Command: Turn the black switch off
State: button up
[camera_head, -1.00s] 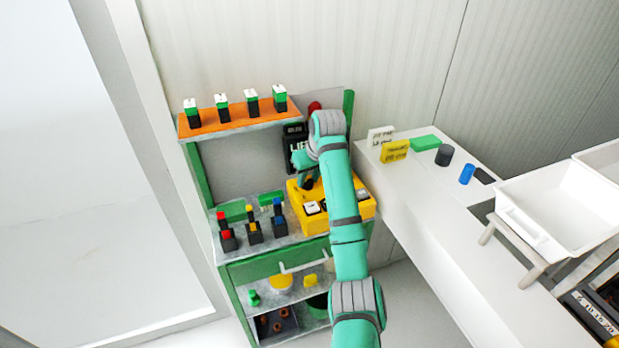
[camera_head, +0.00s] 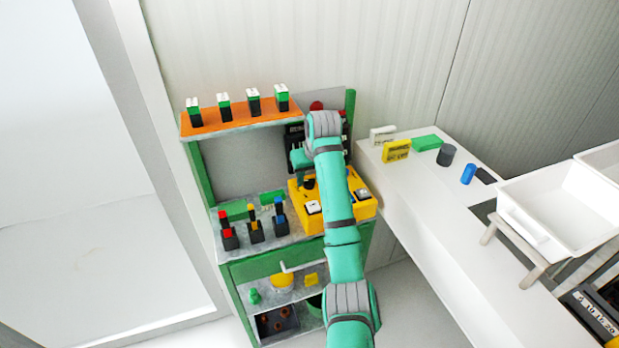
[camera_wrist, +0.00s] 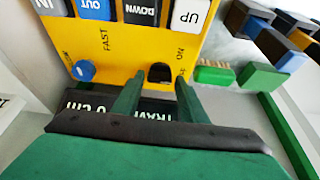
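The black switch (camera_wrist: 160,73) is on the face of a yellow control box (camera_wrist: 115,55), beside an "ON" label, in the wrist view. My gripper (camera_wrist: 159,80) is open, with its two green fingers apart, one on each side of the switch. The fingertips are close to the box face; I cannot tell whether they touch the switch. In the head view my gripper (camera_head: 303,162) is over the back of the yellow box (camera_head: 350,212), and my arm hides part of the box.
A blue knob (camera_wrist: 84,71) and several push buttons, including "UP" (camera_wrist: 190,14) and "DOWN" (camera_wrist: 142,11), share the panel. Small levers (camera_head: 254,228) stand left of the box. An orange shelf (camera_head: 240,118) is above. A white counter (camera_head: 420,200) lies to the right.

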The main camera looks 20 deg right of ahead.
jog(key=shift+r, duration=0.4)
jog(key=v, duration=1)
jog(key=shift+s, duration=0.3)
jog(key=shift+d, duration=0.15)
jog(key=shift+w+f, duration=0.1)
